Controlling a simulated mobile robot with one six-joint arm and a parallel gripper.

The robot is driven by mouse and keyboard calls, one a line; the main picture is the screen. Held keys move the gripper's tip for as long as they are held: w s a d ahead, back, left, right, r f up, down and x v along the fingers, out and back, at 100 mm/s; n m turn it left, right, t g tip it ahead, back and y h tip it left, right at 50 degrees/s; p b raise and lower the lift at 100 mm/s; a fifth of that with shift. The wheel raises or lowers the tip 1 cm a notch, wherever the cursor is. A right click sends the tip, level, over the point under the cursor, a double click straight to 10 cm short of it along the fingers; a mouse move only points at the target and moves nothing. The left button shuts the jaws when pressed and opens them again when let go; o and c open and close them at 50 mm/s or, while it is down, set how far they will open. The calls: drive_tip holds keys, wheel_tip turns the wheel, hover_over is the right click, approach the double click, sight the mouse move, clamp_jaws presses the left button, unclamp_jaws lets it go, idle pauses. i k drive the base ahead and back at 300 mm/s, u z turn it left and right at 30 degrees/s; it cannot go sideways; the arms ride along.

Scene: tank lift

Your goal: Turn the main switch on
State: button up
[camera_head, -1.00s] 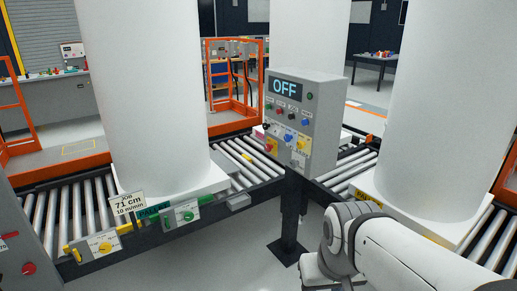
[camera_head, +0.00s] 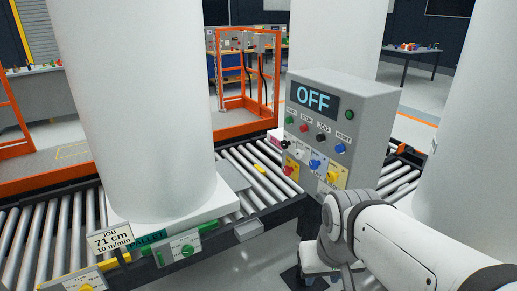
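A grey control box (camera_head: 375,125) stands right of the middle, with a display (camera_head: 312,101) reading OFF. Below the display is a row of green, red, black and blue buttons, and a green round part sits right of the display. Lower on the face are rotary switches on small plates: a red knob on yellow (camera_head: 291,168), a blue knob (camera_head: 316,165) and a yellow knob (camera_head: 332,177). Their labels are too small to read, so I cannot tell which is the main switch. My white arm reaches in from the lower right, below the box; my gripper is not visible.
Roller conveyors (camera_head: 40,240) run behind and beside the box. A large white cylinder (camera_head: 135,110) stands on a pallet at left, with others behind and at right. A job sign (camera_head: 110,240) reads 71 cm, 10 m/min. Orange frames (camera_head: 245,75) stand behind.

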sight(287, 170)
drive_tip(key=u, duration=0.3)
drive_tip(key=i, duration=1)
drive_tip(key=u, duration=0.4)
drive_tip(key=k, duration=0.95)
drive_tip(key=u, duration=0.15)
drive_tip(key=i, duration=0.95)
drive_tip(key=z, duration=0.1)
